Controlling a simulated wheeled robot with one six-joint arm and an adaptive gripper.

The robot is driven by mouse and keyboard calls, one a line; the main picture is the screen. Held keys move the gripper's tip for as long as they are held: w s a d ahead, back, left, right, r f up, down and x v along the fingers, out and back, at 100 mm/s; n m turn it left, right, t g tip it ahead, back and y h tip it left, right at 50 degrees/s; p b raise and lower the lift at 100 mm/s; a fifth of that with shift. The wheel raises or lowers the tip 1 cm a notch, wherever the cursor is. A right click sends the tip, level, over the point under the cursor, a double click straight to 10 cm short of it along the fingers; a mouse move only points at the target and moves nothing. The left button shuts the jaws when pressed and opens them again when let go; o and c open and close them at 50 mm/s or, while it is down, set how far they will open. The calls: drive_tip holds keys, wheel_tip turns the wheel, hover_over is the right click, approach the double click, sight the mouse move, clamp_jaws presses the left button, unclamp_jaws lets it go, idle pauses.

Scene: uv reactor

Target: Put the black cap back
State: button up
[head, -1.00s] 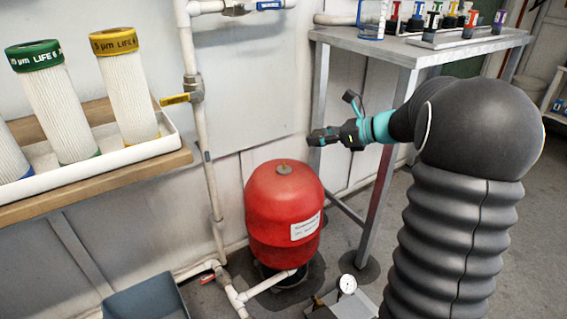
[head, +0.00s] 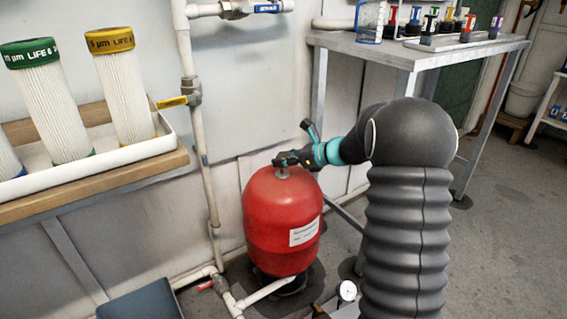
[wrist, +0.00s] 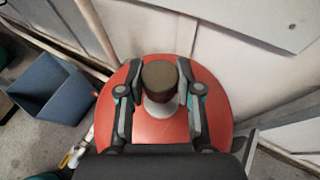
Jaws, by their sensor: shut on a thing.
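The black cap (wrist: 158,76) looks dark brown-black and round in the wrist view. It sits between the two fingers of my gripper (wrist: 160,82), which is shut on it. A pale valve stem (wrist: 158,108) shows just beside the cap on top of the red tank (wrist: 158,131). In the head view my gripper (head: 284,161) is at the top of the red tank (head: 282,225), right above the stem (head: 283,174). The cap looks lined up over the stem, but I cannot tell whether they touch. The fingers hide the cap in the head view.
A pipe with a yellow-handled valve (head: 172,103) runs down the wall left of the tank. A grey metal table (head: 402,52) with bottles stands behind my arm. A blue-grey bin (wrist: 52,88) and a pressure gauge (head: 347,290) are low near the tank.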

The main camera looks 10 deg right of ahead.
drive_tip(key=shift+f, duration=0.4)
drive_tip(key=shift+f+b, duration=0.3)
drive_tip(key=shift+f, duration=0.3)
drive_tip(key=o, duration=0.8)
drive_tip(key=shift+r, duration=0.15)
